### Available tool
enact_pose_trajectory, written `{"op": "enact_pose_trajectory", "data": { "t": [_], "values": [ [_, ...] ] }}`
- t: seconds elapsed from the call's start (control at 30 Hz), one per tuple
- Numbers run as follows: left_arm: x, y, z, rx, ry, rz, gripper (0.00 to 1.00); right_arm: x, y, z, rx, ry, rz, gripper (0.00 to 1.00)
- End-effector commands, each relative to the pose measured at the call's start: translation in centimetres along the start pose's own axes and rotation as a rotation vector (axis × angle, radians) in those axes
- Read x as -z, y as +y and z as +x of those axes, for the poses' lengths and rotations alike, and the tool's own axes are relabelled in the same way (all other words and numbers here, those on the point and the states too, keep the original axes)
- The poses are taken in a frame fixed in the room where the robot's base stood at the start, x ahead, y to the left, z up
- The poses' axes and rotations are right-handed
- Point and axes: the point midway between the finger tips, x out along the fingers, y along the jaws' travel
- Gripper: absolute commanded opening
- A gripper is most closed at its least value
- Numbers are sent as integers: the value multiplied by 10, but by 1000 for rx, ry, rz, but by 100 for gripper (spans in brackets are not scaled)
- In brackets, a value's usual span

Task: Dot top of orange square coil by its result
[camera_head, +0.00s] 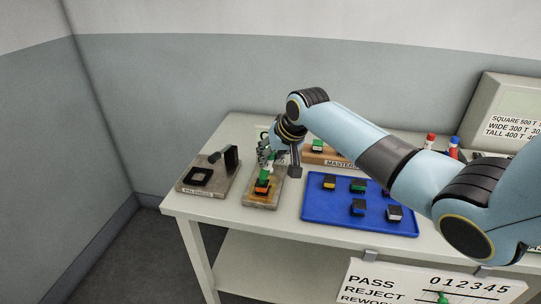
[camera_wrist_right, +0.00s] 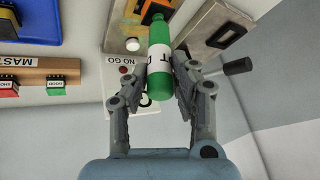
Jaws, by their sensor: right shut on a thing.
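My right gripper (camera_head: 268,160) is shut on a green marker (camera_wrist_right: 160,55) with a white lettered label, which also shows in the right wrist view between the fingers (camera_wrist_right: 171,88). The marker points down over an orange-and-black coil (camera_head: 262,187) on a grey fixture plate (camera_head: 262,203). The marker's lower end is close to the coil; I cannot tell whether they touch. In the wrist view the coil is mostly hidden behind the marker. A white gauge panel marked NO GO (camera_wrist_right: 117,76), with a red lamp, is beside the fixture. My left gripper is out of view.
A blue tray (camera_head: 320,214) with several coils lies to the right. A wooden masters rack (camera_head: 316,159) stands behind it. A plate with a black frame and lever (camera_head: 207,178) is at left. Red and blue markers (camera_head: 430,140) stand back right. A PASS/REJECT/REWORK board (camera_head: 400,284) hangs in front.

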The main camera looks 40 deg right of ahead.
Motion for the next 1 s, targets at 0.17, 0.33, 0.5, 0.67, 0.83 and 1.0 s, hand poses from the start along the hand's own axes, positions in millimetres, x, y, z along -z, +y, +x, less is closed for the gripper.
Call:
{"op": "enact_pose_trajectory", "data": {
  "t": [0.17,0.33,0.5,0.67,0.83,1.0],
  "values": [
    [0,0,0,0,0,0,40,-4,1,2,-2,-7,1,4],
    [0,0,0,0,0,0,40,-4,1,2,-2,-8,1,4],
    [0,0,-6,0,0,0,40,-1,0,-3,-2,-8,1,4],
    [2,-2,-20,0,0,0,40,7,-3,-15,-1,-5,1,4],
    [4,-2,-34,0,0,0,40,14,-7,-27,0,-2,0,4],
    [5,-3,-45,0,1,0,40,22,-10,-39,-1,-3,0,4]
  ]
}}
